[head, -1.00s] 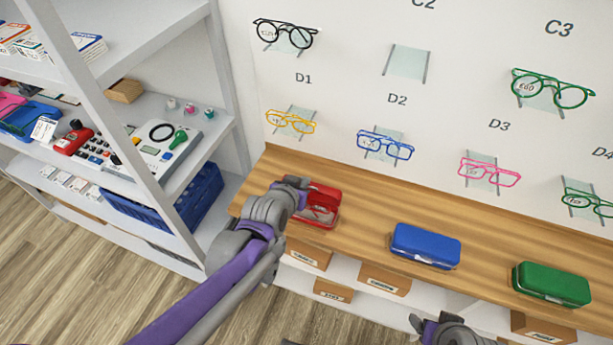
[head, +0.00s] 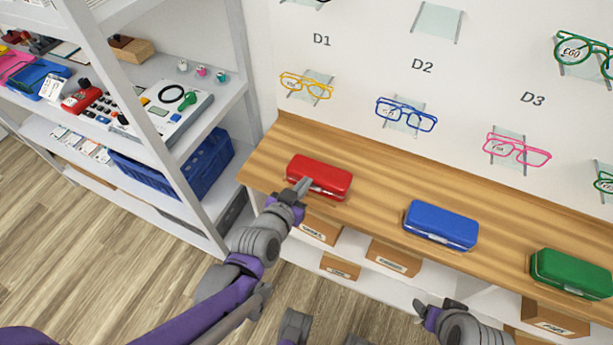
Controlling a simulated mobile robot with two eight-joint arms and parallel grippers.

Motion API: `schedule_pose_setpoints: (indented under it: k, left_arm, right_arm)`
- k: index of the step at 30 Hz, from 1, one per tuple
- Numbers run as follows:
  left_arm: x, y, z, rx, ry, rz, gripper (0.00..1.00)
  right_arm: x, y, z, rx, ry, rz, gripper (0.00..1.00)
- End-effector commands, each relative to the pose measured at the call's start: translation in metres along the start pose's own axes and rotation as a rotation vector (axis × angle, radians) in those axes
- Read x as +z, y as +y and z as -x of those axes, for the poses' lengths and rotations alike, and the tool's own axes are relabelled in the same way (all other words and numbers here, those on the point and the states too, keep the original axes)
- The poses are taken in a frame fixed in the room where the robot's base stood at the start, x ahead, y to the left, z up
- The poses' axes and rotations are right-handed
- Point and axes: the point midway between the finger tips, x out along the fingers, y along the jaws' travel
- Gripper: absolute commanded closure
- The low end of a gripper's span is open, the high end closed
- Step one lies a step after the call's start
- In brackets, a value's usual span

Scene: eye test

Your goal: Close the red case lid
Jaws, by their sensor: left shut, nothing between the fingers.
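The red case (head: 325,173) lies on the wooden counter below the D1 glasses. Its lid looks down, with a rounded top and a pale clasp at the front edge. My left gripper (head: 303,185) is shut and empty. Its fingertips are at the front left of the case and hide part of that edge; I cannot tell whether they touch it. My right gripper (head: 428,308) is low in the picture, in front of the counter and away from the red case. Its finger opening is unclear.
A closed blue case (head: 440,222) and a green case (head: 572,272) lie farther right on the counter (head: 375,188). Cardboard boxes (head: 394,257) sit on the shelf below. A grey shelf unit with a blue crate (head: 205,165) stands at left. Glasses hang on the wall behind.

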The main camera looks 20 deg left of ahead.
Motion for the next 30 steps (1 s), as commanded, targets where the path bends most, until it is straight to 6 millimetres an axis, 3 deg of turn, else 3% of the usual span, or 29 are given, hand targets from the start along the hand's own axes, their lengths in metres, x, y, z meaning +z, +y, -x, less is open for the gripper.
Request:
schedule_pose_setpoints:
  k: [13, 30]
  left_arm:
    - [0.023, 0.0, -0.003, 0.002, -0.006, 0.0, 1.0]
    - [0.026, 0.0, -0.003, 0.001, -0.007, 0.0, 1.0]
  right_arm:
    - [0.006, 0.0, -0.014, 0.0, -0.005, 0.0, 0.29]
    - [0.006, 0.0, -0.016, 0.0, -0.006, 0.0, 0.29]
